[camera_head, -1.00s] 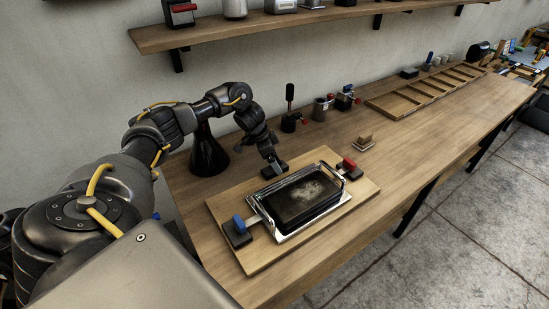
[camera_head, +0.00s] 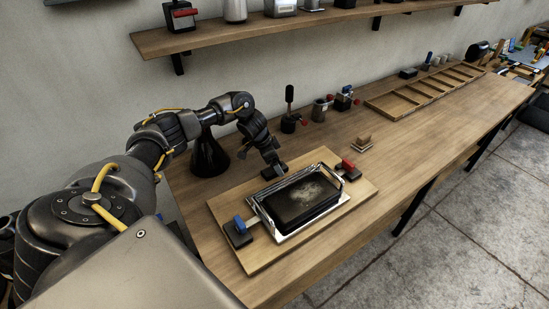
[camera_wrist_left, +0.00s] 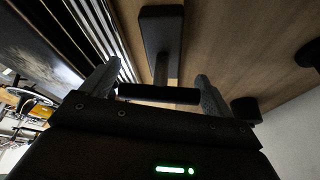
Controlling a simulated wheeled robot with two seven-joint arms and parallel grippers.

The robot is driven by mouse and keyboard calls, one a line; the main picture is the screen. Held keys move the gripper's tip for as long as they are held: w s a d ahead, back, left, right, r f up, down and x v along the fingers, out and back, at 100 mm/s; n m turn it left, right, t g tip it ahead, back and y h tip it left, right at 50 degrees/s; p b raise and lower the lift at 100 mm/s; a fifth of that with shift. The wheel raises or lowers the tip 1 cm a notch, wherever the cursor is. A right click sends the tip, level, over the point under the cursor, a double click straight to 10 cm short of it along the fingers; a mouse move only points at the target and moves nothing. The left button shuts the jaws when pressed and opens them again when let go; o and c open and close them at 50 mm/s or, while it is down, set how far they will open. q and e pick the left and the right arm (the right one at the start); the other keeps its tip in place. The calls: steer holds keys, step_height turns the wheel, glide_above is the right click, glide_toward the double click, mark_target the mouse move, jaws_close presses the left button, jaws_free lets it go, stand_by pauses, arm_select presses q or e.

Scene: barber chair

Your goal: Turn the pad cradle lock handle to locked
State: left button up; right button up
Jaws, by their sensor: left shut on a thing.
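The pad cradle (camera_head: 262,215) is a shiny metal frame on a wooden board, holding a dark pad (camera_head: 300,203) with a pale worn patch. The lock handle's black base (camera_head: 275,171) sits at the cradle's back edge. In the left wrist view the handle shows as a dark block (camera_wrist_left: 161,30) with a stem ending in a black crossbar (camera_wrist_left: 160,93). My left gripper (camera_head: 271,158) reaches down to it from behind. In the wrist view its fingers (camera_wrist_left: 153,88) stand at the crossbar's two ends, shut on it. The right gripper is out of view.
The wooden board (camera_head: 255,258) carries a blue-handled clamp (camera_head: 238,232) and a red-handled clamp (camera_head: 349,170). A black cone (camera_head: 209,157), an upright black lever (camera_head: 289,112) and a cup (camera_head: 320,109) stand behind. A shelf (camera_head: 250,28) hangs above.

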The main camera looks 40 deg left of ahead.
arm_select(q)
steer(key=shift+d+r+n+p, duration=0.1)
steer(key=shift+r+n+p, duration=0.2)
steer(key=shift+p, duration=0.15)
steer(key=shift+f+n+p, duration=0.2)
steer(key=shift+n+p, duration=0.1)
steer(key=shift+c, duration=0.2)
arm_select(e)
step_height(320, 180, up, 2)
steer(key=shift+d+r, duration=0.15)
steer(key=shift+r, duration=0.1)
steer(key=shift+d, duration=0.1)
arm_select(q)
steer(key=o, duration=0.8)
steer(key=b+v, duration=0.2)
steer(key=v, duration=0.8)
steer(key=shift+s+r, duration=0.2)
steer(key=shift+r, duration=0.15)
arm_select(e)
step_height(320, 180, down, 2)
